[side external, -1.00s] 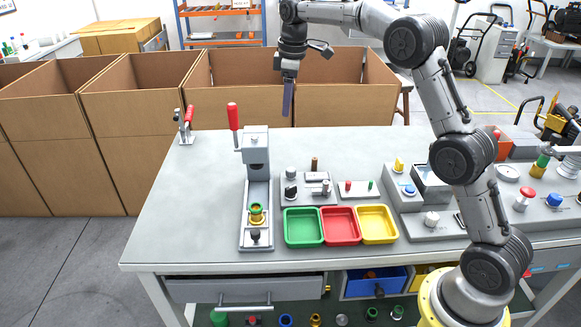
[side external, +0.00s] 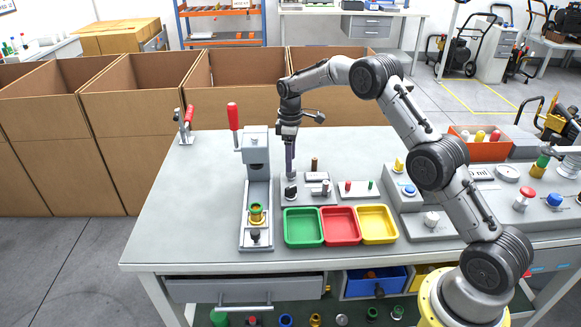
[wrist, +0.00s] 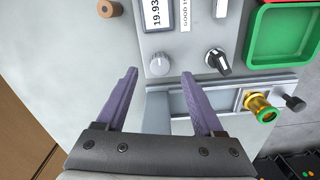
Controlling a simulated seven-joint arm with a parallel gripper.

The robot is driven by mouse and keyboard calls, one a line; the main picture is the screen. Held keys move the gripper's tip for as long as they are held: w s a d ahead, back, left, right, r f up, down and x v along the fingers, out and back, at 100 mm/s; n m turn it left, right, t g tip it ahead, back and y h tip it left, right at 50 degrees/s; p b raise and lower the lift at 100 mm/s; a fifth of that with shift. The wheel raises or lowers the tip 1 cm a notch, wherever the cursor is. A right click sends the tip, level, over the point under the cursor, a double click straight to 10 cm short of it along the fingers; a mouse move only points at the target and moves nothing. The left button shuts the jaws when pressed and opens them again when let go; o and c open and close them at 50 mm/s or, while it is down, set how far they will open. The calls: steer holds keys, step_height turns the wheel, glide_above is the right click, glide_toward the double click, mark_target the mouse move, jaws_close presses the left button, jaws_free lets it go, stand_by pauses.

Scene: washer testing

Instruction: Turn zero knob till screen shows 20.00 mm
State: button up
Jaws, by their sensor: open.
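My gripper (side external: 290,177) is open and points down at the left end of the grey gauge panel (side external: 329,199). In the wrist view my gripper (wrist: 159,72) has its two purple fingers apart, with nothing between them. A ribbed light grey knob (wrist: 159,65) lies in line with the gap between the fingertips; contact is not visible. A black-and-white pointer knob (wrist: 218,62) sits to its right. The screen (wrist: 158,13) reads 19.93, with its edge cut off. A label beside it shows "GOOD". No readable label names the zero knob.
The press stand (side external: 256,160) with its red lever stands close left of my gripper. Green (side external: 303,240), red (side external: 341,238) and yellow (side external: 378,236) trays lie in front of the panel. A brown peg (side external: 314,164) stands behind it.

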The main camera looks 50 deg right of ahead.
steer(key=shift+f, duration=1.85)
jaws_close()
